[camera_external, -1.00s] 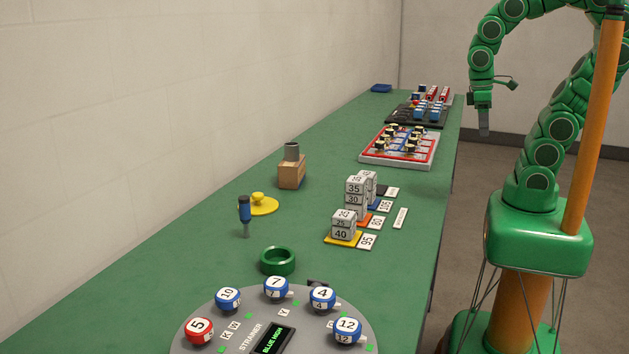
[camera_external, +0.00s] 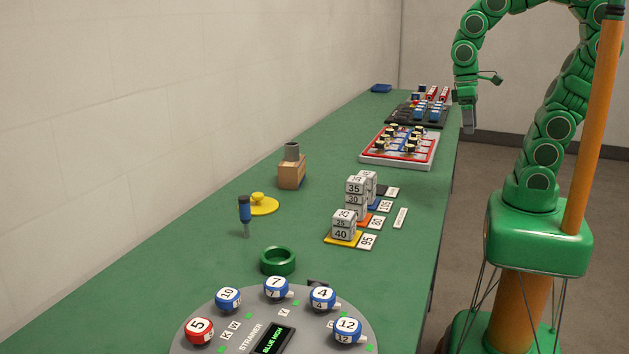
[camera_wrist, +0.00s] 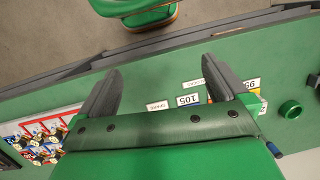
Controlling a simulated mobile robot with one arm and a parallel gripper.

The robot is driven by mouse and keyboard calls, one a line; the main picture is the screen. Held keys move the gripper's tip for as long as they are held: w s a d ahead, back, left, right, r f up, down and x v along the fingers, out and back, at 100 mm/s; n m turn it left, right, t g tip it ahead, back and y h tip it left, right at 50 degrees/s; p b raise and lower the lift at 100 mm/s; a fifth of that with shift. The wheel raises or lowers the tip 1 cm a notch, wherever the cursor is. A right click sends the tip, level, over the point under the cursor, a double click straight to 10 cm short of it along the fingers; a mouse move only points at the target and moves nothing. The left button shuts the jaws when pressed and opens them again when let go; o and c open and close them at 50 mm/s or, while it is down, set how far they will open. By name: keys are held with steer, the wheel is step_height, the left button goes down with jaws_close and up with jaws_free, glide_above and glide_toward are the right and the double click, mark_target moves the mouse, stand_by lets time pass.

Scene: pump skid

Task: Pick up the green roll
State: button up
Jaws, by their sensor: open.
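The green roll (camera_external: 278,261) is a short, thick ring lying flat on the green table, just behind the grey round panel in the external view. In the wrist view the green roll (camera_wrist: 291,109) is near the right edge, to the right of the fingers and well apart from them. My gripper (camera_external: 469,121) hangs high near the table's right edge, pointing down, far from the roll. In the wrist view my gripper (camera_wrist: 160,78) shows two dark fingers spread wide with nothing between them.
Stacked number blocks (camera_external: 355,197) stand on coloured plates right of the middle. A blue-handled tool (camera_external: 245,215), a yellow lidded disc (camera_external: 258,204) and a wooden block (camera_external: 291,173) stand to the left. The grey panel (camera_external: 222,322) carries several numbered knobs. Trays (camera_external: 400,148) lie farther back.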

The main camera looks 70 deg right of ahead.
steer(key=w+a+f+m+g+y, duration=0.1)
steer(key=w+a+m+y, duration=0.2)
steer(key=w+a, duration=0.95)
steer(key=w+a+f+m+g+y, duration=0.1)
steer(key=w+a+m+g+y, duration=0.15)
steer(key=w+a, duration=1)
steer(key=w+a+f+m+g+y, duration=0.1)
steer(key=w+a+f+m+y, duration=0.2)
steer(key=w+a+f, duration=0.5)
steer(key=w+a+f+m+g+y, duration=0.1)
steer(key=w+a+f+m+y, duration=0.1)
steer(key=w+a+f, duration=0.5)
glide_toward(279, 269)
steer(key=shift+w+d+m, duration=0.25)
steer(key=shift+d, duration=0.6)
steer(key=shift+s+a+f, duration=0.4)
steer(key=shift+a+f, duration=0.2)
steer(key=shift+x, duration=3)
steer(key=shift+w, duration=0.15)
steer(key=c, duration=0.8)
